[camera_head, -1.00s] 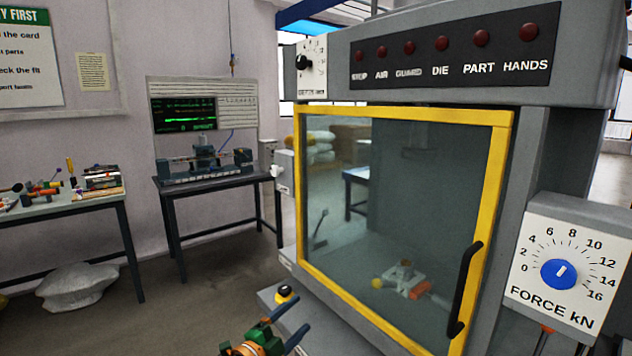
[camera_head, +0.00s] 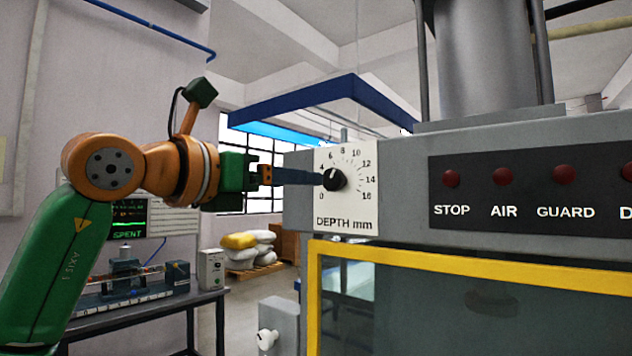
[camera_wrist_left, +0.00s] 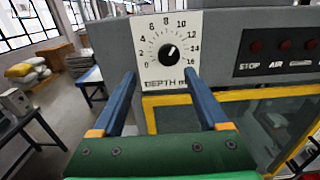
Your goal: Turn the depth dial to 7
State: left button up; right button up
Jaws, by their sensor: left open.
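The depth dial is a black knob (camera_head: 334,179) on a white plate (camera_head: 347,208) marked DEPTH mm, with a scale from 0 to 16. It also shows in the left wrist view (camera_wrist_left: 169,54), where its white mark points up and right, roughly toward 10; the exact reading is hard to tell. My left gripper (camera_head: 318,178) reaches in from the left, its blue fingers level with the knob. In the left wrist view the gripper (camera_wrist_left: 159,73) is open and empty, the knob showing beyond and slightly above its fingertips. Contact cannot be told. My right gripper is not in view.
A panel of red lamps (camera_head: 504,176) sits right of the dial on the grey press. The yellow-framed guard door (camera_head: 420,257) lies below. A bench (camera_head: 150,304) with a fixture stands at lower left, and sacks (camera_head: 248,250) lie behind.

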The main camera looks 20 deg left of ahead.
aim_at(330, 180)
pick_arm(q)
jog(key=w+d+p, duration=0.2)
jog(key=w+d, duration=0.1)
jog(key=w+d+p, duration=0.1)
jog(key=w, duration=0.1)
jog(key=shift+w+d+r, duration=0.15)
jog(key=shift+r, duration=0.15)
jog(key=shift+w+f, duration=0.15)
jog(key=shift+w, duration=0.1)
jog(key=shift+a+f, duration=0.1)
jog(key=shift+a, duration=0.35)
jog(key=shift+s+d, duration=0.1)
grip_shut()
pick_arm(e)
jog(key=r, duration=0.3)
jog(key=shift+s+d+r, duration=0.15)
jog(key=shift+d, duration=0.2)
